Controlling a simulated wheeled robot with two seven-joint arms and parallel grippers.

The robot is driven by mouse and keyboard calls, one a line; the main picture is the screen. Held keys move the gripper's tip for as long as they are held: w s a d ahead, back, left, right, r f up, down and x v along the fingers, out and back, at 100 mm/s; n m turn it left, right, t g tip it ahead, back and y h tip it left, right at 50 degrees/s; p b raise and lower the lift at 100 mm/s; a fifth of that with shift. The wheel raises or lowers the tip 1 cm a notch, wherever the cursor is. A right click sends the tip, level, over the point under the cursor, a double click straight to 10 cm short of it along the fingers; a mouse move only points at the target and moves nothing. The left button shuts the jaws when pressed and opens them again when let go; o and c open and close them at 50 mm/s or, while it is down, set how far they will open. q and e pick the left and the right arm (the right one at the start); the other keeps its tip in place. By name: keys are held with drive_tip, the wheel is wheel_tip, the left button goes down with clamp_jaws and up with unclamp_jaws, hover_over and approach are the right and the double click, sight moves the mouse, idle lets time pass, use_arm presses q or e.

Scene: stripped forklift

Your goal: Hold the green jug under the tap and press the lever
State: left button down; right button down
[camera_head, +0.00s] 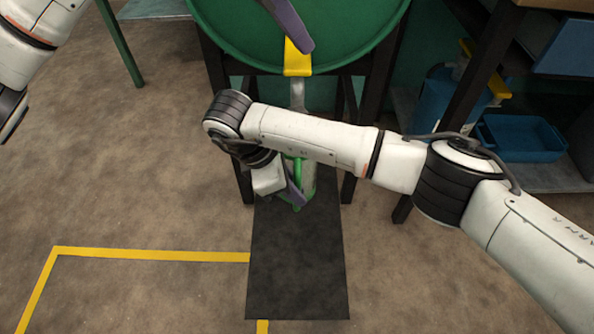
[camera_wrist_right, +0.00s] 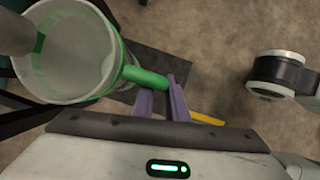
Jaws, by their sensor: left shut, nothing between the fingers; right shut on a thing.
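The green jug (camera_head: 308,180) is partly hidden by my right arm in the head view. In the right wrist view its pale body and green rim (camera_wrist_right: 70,50) show at upper left. My right gripper (camera_head: 297,194) is shut on its green handle (camera_wrist_right: 147,77). The grey tap (camera_head: 298,92) has a yellow lever (camera_head: 297,60) on top. In the right wrist view the tap's spout (camera_wrist_right: 15,35) overlaps the jug's mouth. My left gripper (camera_head: 304,45) is shut and empty, its purple fingertips overlapping the lever; I cannot tell whether they touch. The jug's fill is unclear.
The tap is on a green drum (camera_head: 225,45) on a dark stand (camera_head: 364,120). A black mat (camera_head: 298,270) lies below, beside yellow floor lines (camera_head: 150,254). A shelf with a blue bin (camera_head: 520,138) stands at right. The floor at left is clear.

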sight(304, 63)
use_arm(q)
drive_tip(key=shift+f, duration=1.75)
idle(0.3)
drive_tip(key=shift+r, duration=0.1)
idle(1.7)
drive_tip(key=shift+r, duration=2.25)
drive_tip(key=shift+f, duration=0.1)
idle(0.5)
